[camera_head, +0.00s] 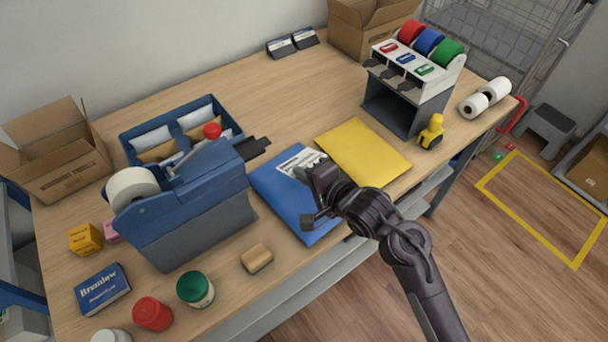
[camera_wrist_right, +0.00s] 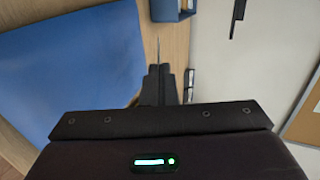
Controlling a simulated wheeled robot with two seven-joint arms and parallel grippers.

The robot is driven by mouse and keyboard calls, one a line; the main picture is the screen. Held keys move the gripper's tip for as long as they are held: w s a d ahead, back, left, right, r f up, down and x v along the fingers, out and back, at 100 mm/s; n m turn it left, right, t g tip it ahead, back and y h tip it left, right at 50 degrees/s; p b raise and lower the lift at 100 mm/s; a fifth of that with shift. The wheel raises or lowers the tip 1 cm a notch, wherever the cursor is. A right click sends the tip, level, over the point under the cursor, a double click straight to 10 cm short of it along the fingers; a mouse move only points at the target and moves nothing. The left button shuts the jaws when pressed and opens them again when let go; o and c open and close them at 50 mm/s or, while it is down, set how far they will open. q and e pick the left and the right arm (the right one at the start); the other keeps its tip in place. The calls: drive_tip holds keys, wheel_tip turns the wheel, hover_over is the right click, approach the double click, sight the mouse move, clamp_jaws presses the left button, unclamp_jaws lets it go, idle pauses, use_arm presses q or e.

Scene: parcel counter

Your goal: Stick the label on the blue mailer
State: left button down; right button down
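The blue mailer (camera_head: 285,205) lies flat on the counter, left of a yellow mailer (camera_head: 362,150). It also fills the left of the right wrist view (camera_wrist_right: 75,70). My right gripper (camera_head: 318,172) is over the blue mailer's right part, its fingers closed on a white label with dark print (camera_head: 299,160). In the right wrist view the label (camera_wrist_right: 158,50) shows edge-on as a thin line between the fingertips (camera_wrist_right: 159,75). In the head view the label overlaps the mailer's far end; I cannot tell the gap beneath it. My left gripper is not in view.
A blue label dispenser (camera_head: 190,205) stands left of the mailer, with a blue divided tray (camera_head: 127,142) behind. A tape rack (camera_head: 398,105) and yellow figure (camera_head: 432,131) stand right. A tan block (camera_head: 257,258) and jars (camera_head: 195,289) sit near the front edge.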

drive_tip(key=b, duration=0.5)
hover_over(304, 201)
wheel_tip(304, 201, down, 4)
drive_tip(key=shift+f, duration=0.15)
drive_tip(key=shift+f+b, duration=0.4)
drive_tip(key=shift+f, duration=0.85)
drive_tip(key=c, duration=2.1)
unclamp_jaws()
drive_tip(key=o, duration=0.5)
drive_tip(key=shift+c, duration=0.2)
